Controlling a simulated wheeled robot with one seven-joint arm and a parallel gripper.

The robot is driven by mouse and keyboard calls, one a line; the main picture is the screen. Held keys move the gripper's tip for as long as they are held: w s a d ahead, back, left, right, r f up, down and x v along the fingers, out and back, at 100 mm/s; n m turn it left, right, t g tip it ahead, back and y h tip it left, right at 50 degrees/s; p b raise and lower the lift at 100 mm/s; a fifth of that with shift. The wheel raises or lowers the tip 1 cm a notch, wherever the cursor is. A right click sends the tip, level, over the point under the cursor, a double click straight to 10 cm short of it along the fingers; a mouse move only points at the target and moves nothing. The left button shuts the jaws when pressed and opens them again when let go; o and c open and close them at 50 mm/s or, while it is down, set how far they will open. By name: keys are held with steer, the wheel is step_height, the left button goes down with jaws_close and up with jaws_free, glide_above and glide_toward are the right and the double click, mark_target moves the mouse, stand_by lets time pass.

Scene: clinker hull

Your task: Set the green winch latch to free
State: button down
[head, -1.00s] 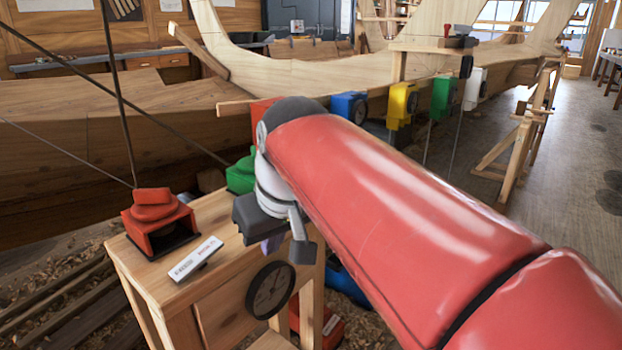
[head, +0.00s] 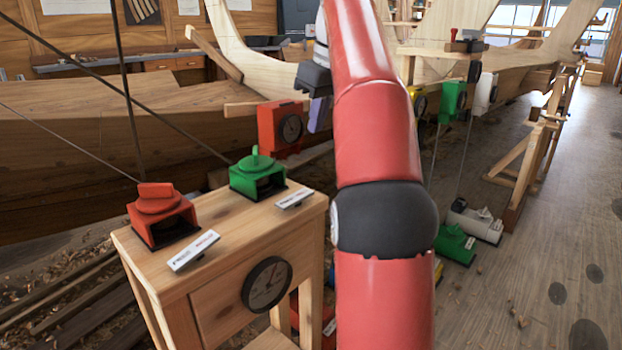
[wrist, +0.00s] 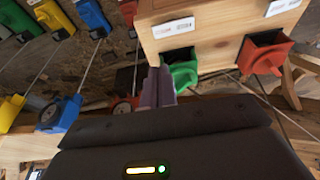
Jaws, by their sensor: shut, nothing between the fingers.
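The green winch (head: 258,181) stands at the back right of a wooden stand (head: 215,240), behind a small white label (head: 295,199). Its green latch (head: 256,158) is on top and looks narrow from here, seen nearly end-on; its setting is not readable. My gripper (head: 319,114) is raised to the right of and above the winch, apart from it in the head view, with its purple fingers together and empty. In the wrist view the shut fingers (wrist: 158,86) overlap the left side of the green winch (wrist: 181,76); its latch is mostly hidden there.
A red winch (head: 161,215) stands left of the green one on the same stand, with its own label (head: 194,251). A red box with a dial (head: 281,128) hangs behind. Taut lines cross to the left. A black dial (head: 267,284) is on the stand's front.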

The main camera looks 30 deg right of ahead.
steer(key=shift+d, duration=0.1)
stand_by(0.3)
steer(key=b, duration=0.1)
glide_above(306, 190)
steer(key=f, duration=0.8)
steer(key=s+f, duration=0.1)
steer(key=f, duration=0.3)
steer(key=shift+b+x, duration=0.35)
steer(key=shift+x, duration=0.45)
steer(key=shift+s+d, duration=0.1)
steer(key=shift+d, duration=0.05)
